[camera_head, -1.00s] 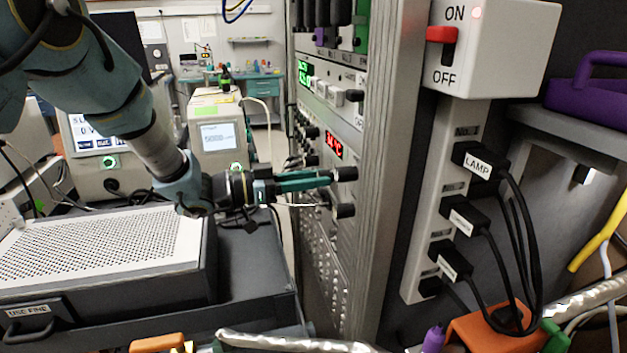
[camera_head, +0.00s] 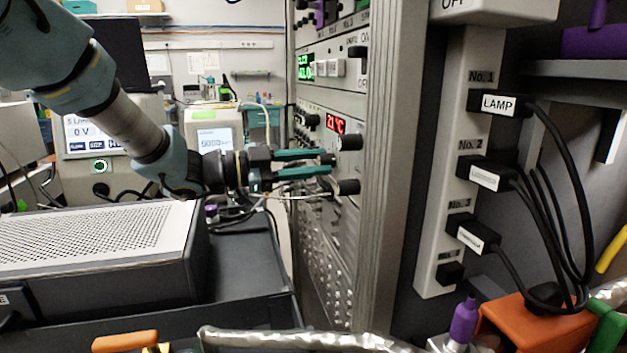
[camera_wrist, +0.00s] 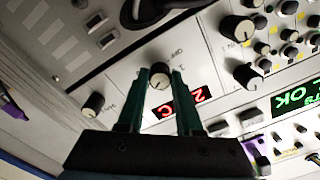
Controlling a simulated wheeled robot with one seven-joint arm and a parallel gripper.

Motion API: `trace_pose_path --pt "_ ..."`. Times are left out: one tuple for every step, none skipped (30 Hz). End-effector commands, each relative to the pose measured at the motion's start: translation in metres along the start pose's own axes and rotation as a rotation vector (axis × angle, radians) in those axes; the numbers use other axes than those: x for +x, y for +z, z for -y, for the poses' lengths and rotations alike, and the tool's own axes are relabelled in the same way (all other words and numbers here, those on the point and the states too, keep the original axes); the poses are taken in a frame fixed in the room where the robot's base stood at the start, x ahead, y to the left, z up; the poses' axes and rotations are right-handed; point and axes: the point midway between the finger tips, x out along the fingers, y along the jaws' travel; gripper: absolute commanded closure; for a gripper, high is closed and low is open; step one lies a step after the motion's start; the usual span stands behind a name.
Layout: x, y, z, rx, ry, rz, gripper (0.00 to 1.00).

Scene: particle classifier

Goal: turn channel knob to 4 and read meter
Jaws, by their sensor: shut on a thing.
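My gripper (camera_wrist: 160,80) is closed around a black knob with a pale cap (camera_wrist: 160,77) on the rack's front panel. One fingertip lies on each side of the knob in the wrist view. In the head view, my gripper (camera_head: 333,164) reaches the panel from the left, between two protruding black knobs (camera_head: 349,142). A red display (camera_head: 336,124) beside it reads about 21 °C. It appears upside down and partly covered by a finger in the wrist view (camera_wrist: 183,103). The knob's lettering is too small to read, so I cannot tell its setting.
The rack's metal edge (camera_head: 368,220) stands just right of the knobs. A power strip with a LAMP plug (camera_head: 498,103) and hanging cables is farther right. A perforated grey box (camera_head: 100,235) sits below my arm. A beige instrument with a small screen (camera_head: 208,140) stands behind.

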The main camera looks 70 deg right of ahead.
Motion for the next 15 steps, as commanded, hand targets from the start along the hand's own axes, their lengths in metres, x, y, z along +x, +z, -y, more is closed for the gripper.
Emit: trace_pose_path --pt "-0.0005 0.0038 -0.0027 0.019 0.001 0.002 1.00" --pt "-0.0005 0.0037 -0.0026 0.031 0.001 0.002 1.00" --pt "-0.0005 0.0035 -0.0024 0.043 0.001 0.002 1.00" --pt "-0.0006 0.0034 -0.0022 0.050 0.002 0.002 1.00" --pt "-0.0006 0.0032 -0.0021 0.057 0.002 0.002 1.00" --pt "-0.0006 0.0030 -0.0019 0.066 0.002 0.002 1.00" --pt "-0.0006 0.0028 -0.0017 0.071 0.002 0.003 1.00" --pt "-0.0006 0.0026 -0.0015 0.075 0.002 0.003 1.00" --pt "-0.0006 0.0023 -0.0014 0.080 0.002 0.003 1.00" --pt "-0.0006 0.0022 -0.0012 0.082 0.002 0.003 1.00" --pt "-0.0006 0.0020 -0.0011 0.084 0.002 0.003 1.00" --pt "-0.0006 0.0018 -0.0009 0.085 0.002 0.003 1.00" --pt "-0.0006 0.0017 -0.0009 0.086 0.002 0.003 1.00" --pt "-0.0006 0.0017 -0.0008 0.086 0.002 0.003 1.00" --pt "-0.0006 0.0016 -0.0008 0.086 0.002 0.003 1.00"
